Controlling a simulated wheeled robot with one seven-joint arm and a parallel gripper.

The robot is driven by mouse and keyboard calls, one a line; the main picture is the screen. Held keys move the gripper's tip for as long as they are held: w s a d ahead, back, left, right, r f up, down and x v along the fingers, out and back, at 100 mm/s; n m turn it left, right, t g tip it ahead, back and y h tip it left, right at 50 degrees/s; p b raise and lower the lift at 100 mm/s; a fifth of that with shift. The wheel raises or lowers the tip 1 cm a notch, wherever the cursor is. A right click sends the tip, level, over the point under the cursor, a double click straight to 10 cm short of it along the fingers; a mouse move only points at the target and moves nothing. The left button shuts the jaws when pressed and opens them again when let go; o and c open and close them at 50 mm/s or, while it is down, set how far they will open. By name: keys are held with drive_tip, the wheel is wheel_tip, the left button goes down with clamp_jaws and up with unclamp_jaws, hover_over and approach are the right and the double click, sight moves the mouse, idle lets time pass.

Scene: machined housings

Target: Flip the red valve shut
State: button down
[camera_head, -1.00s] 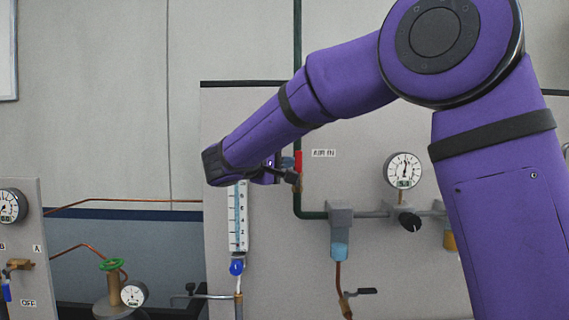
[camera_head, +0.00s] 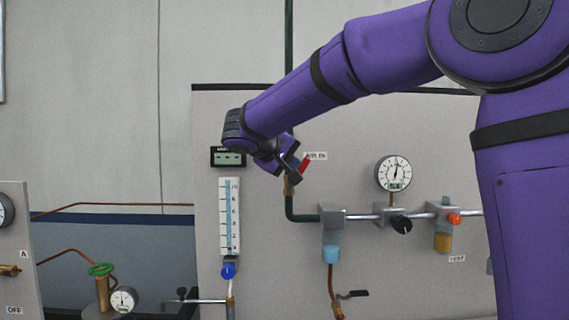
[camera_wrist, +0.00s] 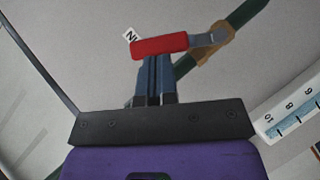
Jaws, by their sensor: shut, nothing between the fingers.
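The red valve handle (camera_head: 305,163) sits on a brass valve body (camera_head: 289,184) in the green pipe. It leans up and to the right, at a slant to the pipe. In the wrist view the red handle (camera_wrist: 160,46) lies across the tips of my gripper (camera_wrist: 154,68), with its grey metal lever running to the brass body (camera_wrist: 214,43). My gripper (camera_head: 295,168) is shut with nothing between its fingers. Its tips are at the left side of the handle and seem to touch it. My gripper hides part of the valve and pipe.
An AIR IN label (camera_head: 316,155) is just right of the handle. A small display (camera_head: 228,157) and a flow tube (camera_head: 229,215) are to the left. A pressure gauge (camera_head: 394,173), a black knob (camera_head: 401,224) and fittings are to the right. The panel between handle and gauge is bare.

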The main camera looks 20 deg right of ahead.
sight(306, 165)
drive_tip(key=d+m+y, duration=0.1)
drive_tip(key=d+y, duration=0.1)
drive_tip(key=y, duration=0.1)
drive_tip(key=s+d+f+m+y, duration=0.1)
drive_tip(key=shift+d+m, duration=0.15)
drive_tip(key=shift+m, duration=0.15)
drive_tip(key=d+f+m+y, duration=0.1)
drive_tip(key=y, duration=0.1)
drive_tip(key=d+f+m+t+y, duration=0.1)
drive_tip(key=shift+s+f+y, duration=0.35)
drive_tip(key=shift+y, duration=0.05)
drive_tip(key=shift+d+f, duration=0.1)
drive_tip(key=shift+f, duration=0.05)
idle(0.4)
drive_tip(key=w+d+r+v, duration=0.1)
drive_tip(key=r+v, duration=0.1)
drive_tip(key=v, duration=1.1)
drive_tip(key=shift+w+d, duration=0.25)
drive_tip(key=shift+w, duration=0.05)
